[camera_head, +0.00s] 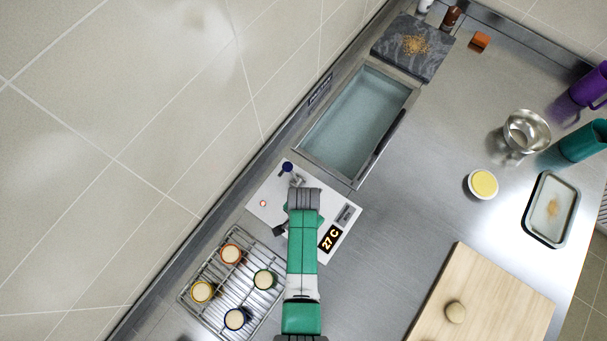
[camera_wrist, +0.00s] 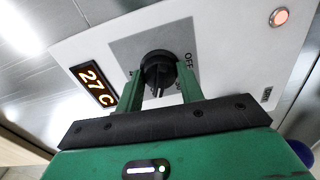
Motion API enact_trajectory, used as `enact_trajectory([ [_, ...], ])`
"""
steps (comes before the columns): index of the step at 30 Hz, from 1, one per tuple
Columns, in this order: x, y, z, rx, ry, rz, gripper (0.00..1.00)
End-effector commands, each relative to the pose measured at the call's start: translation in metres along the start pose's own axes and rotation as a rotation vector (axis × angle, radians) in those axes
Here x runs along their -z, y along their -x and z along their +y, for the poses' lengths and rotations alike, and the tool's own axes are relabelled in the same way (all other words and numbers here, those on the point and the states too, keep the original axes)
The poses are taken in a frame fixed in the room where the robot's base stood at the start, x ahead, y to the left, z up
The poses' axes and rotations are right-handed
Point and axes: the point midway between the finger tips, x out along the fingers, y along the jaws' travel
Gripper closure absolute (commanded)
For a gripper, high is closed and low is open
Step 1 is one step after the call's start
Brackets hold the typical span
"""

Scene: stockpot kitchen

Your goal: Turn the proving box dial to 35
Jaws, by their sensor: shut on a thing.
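The proving box control panel (camera_head: 264,196) is white, with a lit display (camera_head: 331,238) reading 27 C. In the wrist view the display (camera_wrist: 93,84) also reads 27 C, left of the black round dial (camera_wrist: 158,68). The dial sits on a grey square with an OFF mark at its right; other marks are partly hidden by the fingers. My gripper (camera_wrist: 158,92) is shut on the dial, one green finger on each side. In the head view my green arm covers the dial.
A small round light (camera_wrist: 279,17) glows on the panel. A wire rack (camera_head: 211,288) with several small filled cups stands beside the panel. The glass-topped box (camera_head: 357,120) lies beyond it. A wooden board (camera_head: 487,307) with a dough ball lies at right. The steel counter between is clear.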

Motion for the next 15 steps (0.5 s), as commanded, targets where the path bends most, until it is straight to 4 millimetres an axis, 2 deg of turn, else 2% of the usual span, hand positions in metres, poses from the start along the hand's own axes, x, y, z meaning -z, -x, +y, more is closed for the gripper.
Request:
enact_trajectory([
  [15, 0.0008, 0.0011, -0.0005, 0.001, -0.074, 0.002, 0.85],
])
